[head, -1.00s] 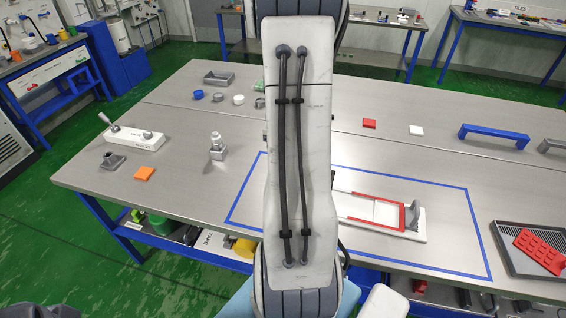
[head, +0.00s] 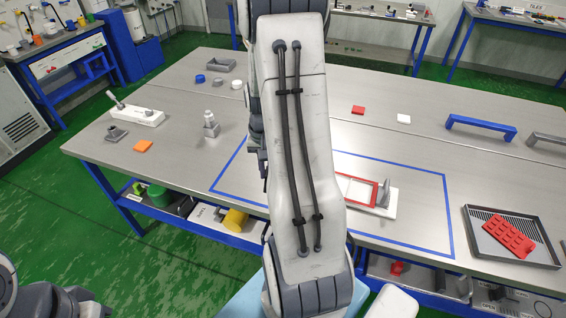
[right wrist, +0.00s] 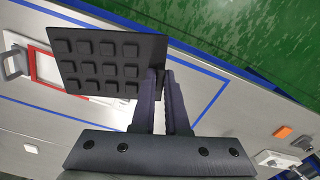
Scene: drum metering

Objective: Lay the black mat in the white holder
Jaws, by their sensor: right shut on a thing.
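The black mat (right wrist: 108,62), a flat plate with rows of raised square pads, is held at its edge by my right gripper (right wrist: 163,76) in the right wrist view. The gripper is shut on it, and the mat is up above the table. The white holder (head: 384,212) with a red frame (head: 357,192) and a grey upright part lies inside the blue outline, partly hidden by my right arm. In the right wrist view the holder (right wrist: 14,42) is at the left, partly covered by the mat. In the head view the mat is hidden. My left gripper is out of view.
A grey tray (head: 480,240) with a red pad (head: 508,235) stands at the right. A blue handle (head: 481,126), a red tile (head: 358,110) and a white tile (head: 404,118) lie farther back. An orange tile (head: 143,146) and grey fittings are at the left.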

